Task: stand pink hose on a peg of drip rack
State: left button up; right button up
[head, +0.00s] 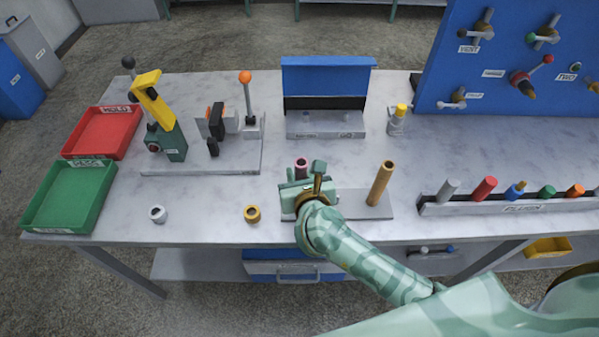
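The pink hose (301,166) shows as a short dark pink upright tube with an open top, at the left part of the drip rack. My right gripper (305,174) is just in front of it and hides its lower part. The fingers appear on either side of the hose, but I cannot tell whether they touch it. The drip rack (350,204) is a grey base near the table's front edge. A golden-brown hose (381,183) stands on its right end, leaning slightly right. Whether the pink hose is around a peg is hidden. My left gripper is not in view.
A white ring (157,214) and a brass ring (252,213) sit front left. Red (102,132) and green (68,195) trays are at far left. A lever fixture (205,152), blue box (328,78) and long rack (510,203) surround the area.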

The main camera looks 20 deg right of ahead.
jog(key=shift+f, duration=0.4)
jog(key=o, duration=1.1)
jog(key=shift+s+r, duration=0.2)
jog(key=shift+s, duration=0.05)
jog(key=shift+p+v, duration=3.15)
jog(key=shift+v, duration=4.75)
jog(key=shift+f, duration=0.1)
